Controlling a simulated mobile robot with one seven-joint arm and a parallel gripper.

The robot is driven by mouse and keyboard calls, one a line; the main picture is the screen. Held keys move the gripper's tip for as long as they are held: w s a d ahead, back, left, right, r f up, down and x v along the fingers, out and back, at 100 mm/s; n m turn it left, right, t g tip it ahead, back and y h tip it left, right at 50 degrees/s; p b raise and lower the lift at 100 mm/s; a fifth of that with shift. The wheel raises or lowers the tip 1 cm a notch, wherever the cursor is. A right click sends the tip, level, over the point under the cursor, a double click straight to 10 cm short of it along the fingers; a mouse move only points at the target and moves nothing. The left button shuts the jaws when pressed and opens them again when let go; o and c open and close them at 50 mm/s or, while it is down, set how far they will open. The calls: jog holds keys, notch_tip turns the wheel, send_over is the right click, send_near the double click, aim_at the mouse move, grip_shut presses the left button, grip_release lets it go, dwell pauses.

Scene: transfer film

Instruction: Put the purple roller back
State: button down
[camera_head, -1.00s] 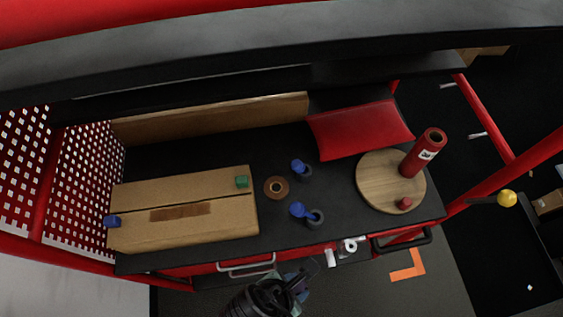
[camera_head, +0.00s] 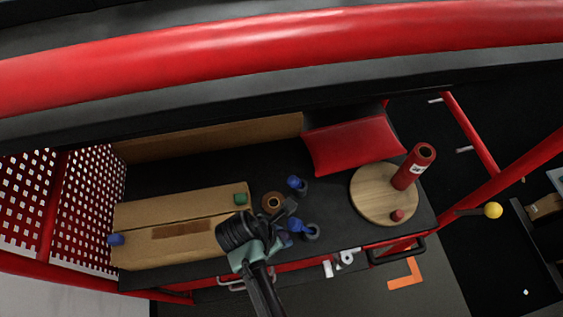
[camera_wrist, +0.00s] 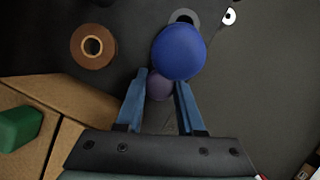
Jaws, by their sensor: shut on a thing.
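The purple roller (camera_wrist: 158,88) shows as a small rounded purple piece between my fingertips in the wrist view. A blue rounded knob (camera_wrist: 180,50) overlaps its upper edge, and I cannot tell how the two are joined. My gripper (camera_wrist: 164,82) is shut on the purple roller, with one finger on each side. In the head view my gripper (camera_head: 286,230) is low over the table beside the front blue piece (camera_head: 298,225), which has a grey ring next to it. The roller cannot be made out there.
A brown ring (camera_head: 272,203) and a second blue piece (camera_head: 294,182) lie nearby. A cardboard box (camera_head: 150,213) with a green block (camera_head: 240,199) is at left. A round wooden board (camera_head: 370,203) with a red cylinder (camera_head: 412,168) is at right. A red cushion (camera_head: 355,147) lies behind.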

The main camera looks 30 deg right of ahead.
jog(key=shift+f, duration=0.6)
jog(key=shift+f, duration=0.15)
jog(key=c, duration=0.5)
grip_release()
jog(key=v, duration=1.2)
